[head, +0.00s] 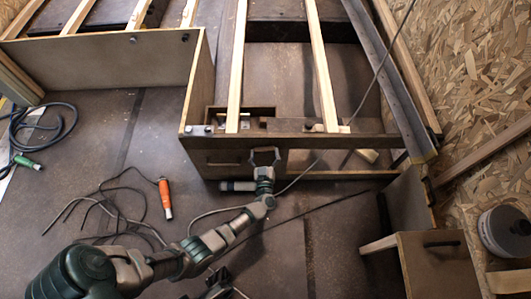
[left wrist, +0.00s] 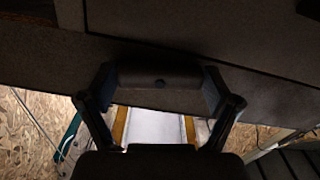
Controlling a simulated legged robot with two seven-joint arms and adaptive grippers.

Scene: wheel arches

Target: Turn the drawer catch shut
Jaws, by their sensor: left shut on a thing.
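My left gripper (head: 265,156) is at the front of the low wooden unit, by the right end of the drawer front (head: 225,158). The gripper is shut on this bar. The catch is too small and covered to make out in the head view. A dark clawed shape at the bottom edge of the head view may be my right gripper (head: 221,281); its jaws are unclear.
An orange-handled tool (head: 165,198) and loose dark cables (head: 110,205) lie on the floor left of my arm. A green-handled tool (head: 27,162) lies farther left. A small wooden box (head: 435,265) stands at the right. Floor between arm and box is mostly clear.

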